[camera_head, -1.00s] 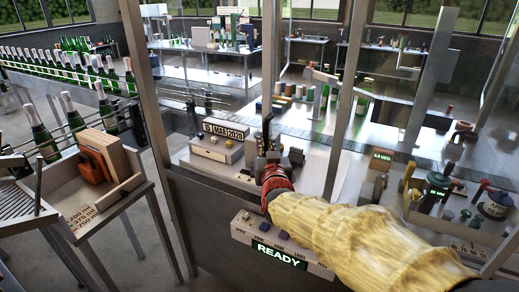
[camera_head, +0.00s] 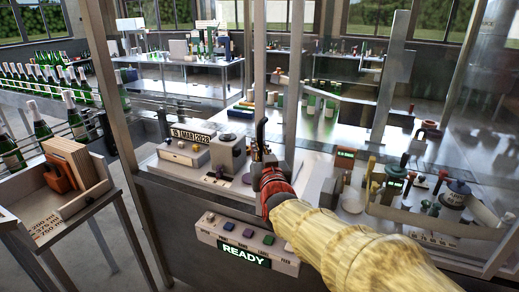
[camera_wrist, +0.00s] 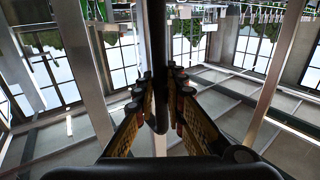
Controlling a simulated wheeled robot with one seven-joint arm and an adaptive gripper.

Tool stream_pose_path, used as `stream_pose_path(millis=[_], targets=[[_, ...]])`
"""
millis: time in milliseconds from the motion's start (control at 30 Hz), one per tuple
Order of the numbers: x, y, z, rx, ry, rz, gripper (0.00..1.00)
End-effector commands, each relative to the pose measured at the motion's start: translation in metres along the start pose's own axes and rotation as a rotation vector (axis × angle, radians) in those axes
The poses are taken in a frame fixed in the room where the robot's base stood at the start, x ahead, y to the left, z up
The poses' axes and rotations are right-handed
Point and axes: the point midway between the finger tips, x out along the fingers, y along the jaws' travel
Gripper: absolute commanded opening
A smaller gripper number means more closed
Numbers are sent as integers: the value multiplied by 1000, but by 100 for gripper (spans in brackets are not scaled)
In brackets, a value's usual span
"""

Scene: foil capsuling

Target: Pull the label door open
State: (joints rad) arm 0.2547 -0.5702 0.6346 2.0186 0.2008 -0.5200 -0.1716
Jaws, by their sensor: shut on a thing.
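The label door appears as a glass panel in a metal frame, with an upright frame bar (camera_head: 259,70) just behind my gripper in the head view. Its glass is hard to make out. A dark upright handle (camera_head: 260,132) stands at the bar. My gripper (camera_head: 263,160) is shut on this handle. In the wrist view, the handle is a black vertical bar (camera_wrist: 157,50) running between the two fingers (camera_wrist: 157,100). My wrist hides the lower part of the handle, and I cannot tell how far the door stands open.
A panel reading READY (camera_head: 243,255) is below my wrist. A date block (camera_head: 193,134) sits on the machine to the left. A wooden tray (camera_head: 85,200) and bottles (camera_head: 40,125) are further left. Jars and tools stand right, behind glass. A metal post (camera_head: 104,80) rises left.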

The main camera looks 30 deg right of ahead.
Motion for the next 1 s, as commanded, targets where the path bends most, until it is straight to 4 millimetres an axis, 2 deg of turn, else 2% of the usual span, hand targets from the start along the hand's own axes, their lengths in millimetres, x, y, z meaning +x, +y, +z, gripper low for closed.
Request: stream_pose_path(millis=[67,100,200,567,767,1000], targets=[[0,0,1,0,-2,-1,0],[0,0,1,0,-2,-1,14],[0,0,1,0,-2,-1,20],[-3,0,0,0,1,-1,20],[-27,-1,-1,0,3,-2,20],[-73,0,-1,1,2,-2,20]])
